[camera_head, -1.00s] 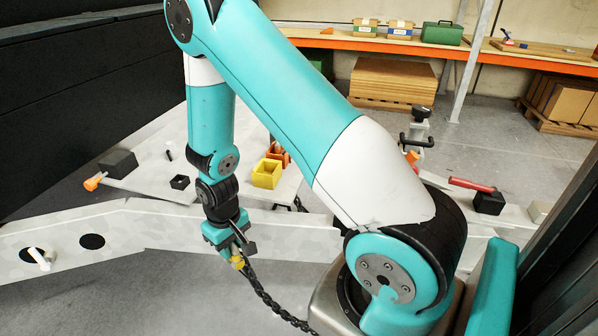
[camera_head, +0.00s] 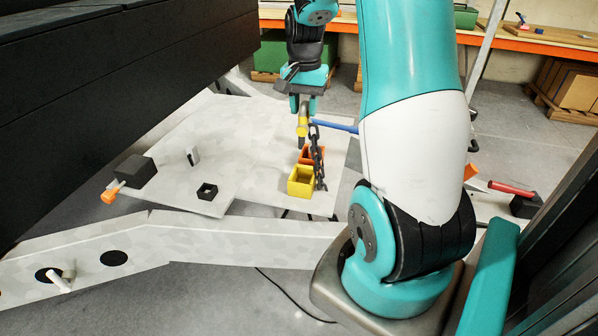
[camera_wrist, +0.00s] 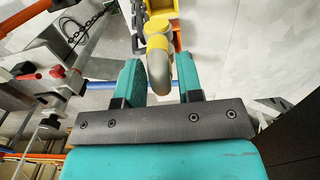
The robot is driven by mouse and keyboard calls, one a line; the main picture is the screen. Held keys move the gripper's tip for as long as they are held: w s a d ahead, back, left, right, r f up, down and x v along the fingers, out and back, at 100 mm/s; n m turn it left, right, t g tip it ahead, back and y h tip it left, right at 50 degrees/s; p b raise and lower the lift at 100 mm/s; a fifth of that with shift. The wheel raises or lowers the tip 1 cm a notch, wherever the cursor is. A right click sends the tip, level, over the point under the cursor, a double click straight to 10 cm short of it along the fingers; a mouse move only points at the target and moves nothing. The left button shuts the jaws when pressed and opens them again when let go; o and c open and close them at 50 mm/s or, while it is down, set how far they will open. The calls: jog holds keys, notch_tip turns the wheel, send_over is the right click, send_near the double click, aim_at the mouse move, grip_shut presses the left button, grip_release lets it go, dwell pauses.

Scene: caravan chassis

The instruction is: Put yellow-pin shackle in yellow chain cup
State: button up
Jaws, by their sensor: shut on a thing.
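The yellow-pin shackle (camera_head: 302,129) hangs below my gripper (camera_head: 303,112), which is shut on it. In the wrist view the shackle (camera_wrist: 158,62) shows as a grey and yellow curved piece between the teal fingers (camera_wrist: 158,78). A dark chain (camera_head: 318,158) hangs beside it, down past the cups. The open yellow cup (camera_head: 301,188) stands on the pale plate, below and in front of the shackle in the head view. An orange cup (camera_head: 316,153) stands directly behind it. The shackle is above the cups, apart from the yellow one.
The pale plate (camera_head: 235,140) carries a small black open box (camera_head: 207,191) and a black block (camera_head: 136,170) with an orange-ended handle. A blue bar (camera_head: 335,126) lies close to the right of the shackle. A dark wall-like body bounds the left side.

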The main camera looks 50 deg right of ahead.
notch_tip(320, 180, down, 18)
jog(key=shift+r, duration=0.25)
jog(key=shift+a+f, duration=0.1)
jog(key=shift+f, duration=0.05)
jog(key=o, duration=1.1)
jog(key=shift+c, duration=0.2)
